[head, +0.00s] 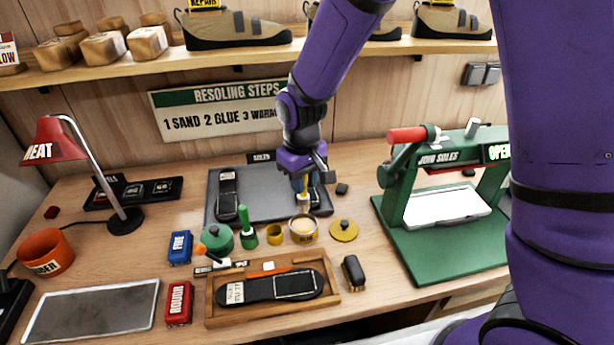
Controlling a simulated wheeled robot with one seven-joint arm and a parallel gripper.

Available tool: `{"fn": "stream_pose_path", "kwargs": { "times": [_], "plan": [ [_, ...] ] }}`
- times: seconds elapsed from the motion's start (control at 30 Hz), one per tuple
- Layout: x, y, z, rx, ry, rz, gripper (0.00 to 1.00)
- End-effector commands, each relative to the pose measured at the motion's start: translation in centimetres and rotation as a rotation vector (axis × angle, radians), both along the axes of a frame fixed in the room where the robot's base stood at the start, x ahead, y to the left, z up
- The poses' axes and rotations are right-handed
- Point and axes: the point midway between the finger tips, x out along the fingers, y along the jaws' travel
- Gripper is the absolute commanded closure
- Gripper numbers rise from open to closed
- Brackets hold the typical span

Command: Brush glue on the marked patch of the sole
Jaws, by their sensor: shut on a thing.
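My gripper (303,176) is shut on a brush (303,198), which hangs down with its pale lower end over an open tin (302,229) of cream-coloured glue. I cannot tell whether the tip touches the glue. A black sole (257,289) lies in a wooden tray (213,317) at the front of the bench. A white outline marks a patch (295,285) on the sole's right part. The gripper is behind and above the tray, apart from the sole. The gripper partly hides the brush's upper end.
A yellow lid (343,231), a yellow cup (274,235) and a green pot (217,238) stand near the tin. A dark brush (353,273) lies right of the tray. A green press (440,240) stands at right, a red heat lamp (53,141) at left.

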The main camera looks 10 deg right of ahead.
Motion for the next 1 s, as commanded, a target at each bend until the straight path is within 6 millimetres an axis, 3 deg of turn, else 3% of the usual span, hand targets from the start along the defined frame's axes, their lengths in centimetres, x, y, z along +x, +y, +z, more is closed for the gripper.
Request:
{"fn": "stream_pose_path", "kwargs": {
  "times": [0.4, 1.0],
  "plan": [
    [0.0, -0.1, -3.9, -0.001, 0.003, -0.001, 1.0],
    [0.0, -0.1, -4.7, 0.0, 0.001, -0.001, 1.0]
  ]
}}
